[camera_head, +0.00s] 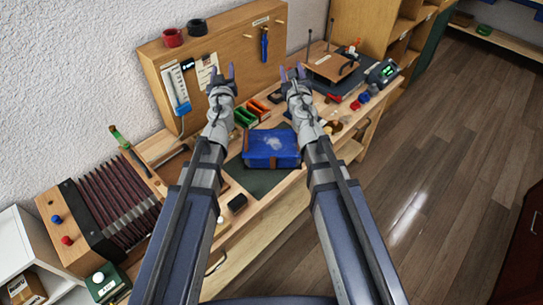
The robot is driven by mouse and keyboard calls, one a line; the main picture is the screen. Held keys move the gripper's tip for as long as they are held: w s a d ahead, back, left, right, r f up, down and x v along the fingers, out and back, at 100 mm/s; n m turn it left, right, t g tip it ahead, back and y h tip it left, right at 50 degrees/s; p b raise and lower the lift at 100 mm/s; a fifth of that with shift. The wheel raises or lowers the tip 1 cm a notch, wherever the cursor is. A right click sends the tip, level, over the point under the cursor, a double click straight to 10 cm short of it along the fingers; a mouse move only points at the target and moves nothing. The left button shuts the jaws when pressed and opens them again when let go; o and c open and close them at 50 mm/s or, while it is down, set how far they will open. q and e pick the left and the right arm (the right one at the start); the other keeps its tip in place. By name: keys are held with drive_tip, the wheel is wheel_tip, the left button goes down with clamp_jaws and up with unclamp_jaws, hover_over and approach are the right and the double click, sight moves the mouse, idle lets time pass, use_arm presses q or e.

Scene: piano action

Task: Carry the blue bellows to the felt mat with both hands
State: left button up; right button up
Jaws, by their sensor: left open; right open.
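The blue bellows (284,146), a blue block with brown strips and a pale patch on top, lies on the dark green felt mat (254,183) on the workbench. The mat shows in front of it and to its sides. My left gripper (221,73) is open and empty, beyond the bellows to its upper left, near the back board. My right gripper (292,71) is open and empty, beyond the bellows to its upper right. Neither gripper touches the bellows. My forearms pass on either side of it.
A wooden back board (240,62) with hung tools stands behind the bench. A red pleated accordion-like instrument (113,200) is at the left. Orange and green bins (246,115) sit behind the bellows. A device with a green display (385,71) is at the back right.

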drive_tip(key=s, duration=0.7)
drive_tip(key=shift+d, duration=0.3)
